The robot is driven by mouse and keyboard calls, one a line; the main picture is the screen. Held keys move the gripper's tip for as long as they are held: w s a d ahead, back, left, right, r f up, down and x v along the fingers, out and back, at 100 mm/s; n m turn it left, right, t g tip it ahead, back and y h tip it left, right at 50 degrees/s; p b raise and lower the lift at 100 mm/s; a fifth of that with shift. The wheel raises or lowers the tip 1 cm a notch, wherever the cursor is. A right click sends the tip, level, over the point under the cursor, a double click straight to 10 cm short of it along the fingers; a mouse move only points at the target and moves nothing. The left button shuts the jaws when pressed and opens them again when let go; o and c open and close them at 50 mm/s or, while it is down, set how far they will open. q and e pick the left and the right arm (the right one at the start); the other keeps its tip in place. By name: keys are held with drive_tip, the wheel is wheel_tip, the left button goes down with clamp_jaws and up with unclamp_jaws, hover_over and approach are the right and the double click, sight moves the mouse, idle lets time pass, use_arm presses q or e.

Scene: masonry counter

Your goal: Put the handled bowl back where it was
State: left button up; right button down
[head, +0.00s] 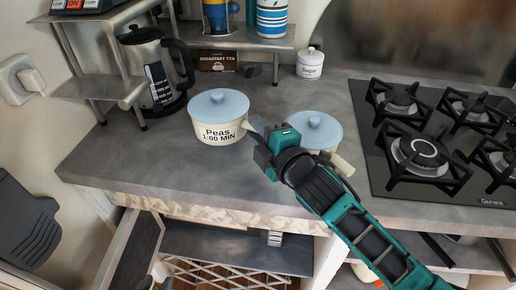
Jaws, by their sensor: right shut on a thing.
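A cream handled bowl (217,134) marked "Peas 1:00 MIN", with a pale blue lid (217,104), is upright on the grey counter, left of the hob. My right gripper (256,132) reaches in from the lower right and is shut on this bowl's handle (240,129) at its right side. The fingertips are partly hidden by the gripper body. A second cream handled bowl (335,155) with a blue lid (313,129) stands just to the right, partly hidden behind my right gripper and arm. My left gripper is not in view.
A black gas hob (369,142) fills the right of the counter (130,160). A kettle (153,65) and a metal shelf (99,86) stand at the left. A sugar jar (310,64) is behind. An open drawer (134,254) juts out below. The counter's front left is clear.

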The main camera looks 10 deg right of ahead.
drive_tip(key=shift+f+b, duration=0.5)
drive_tip(key=shift+f, duration=1.65)
drive_tip(key=c, duration=0.9)
unclamp_jaws()
drive_tip(key=shift+f, duration=0.15)
drive_tip(key=shift+o, duration=0.2)
drive_tip(key=v, duration=1)
drive_tip(key=shift+s, duration=0.3)
drive_tip(key=shift+v, duration=0.75)
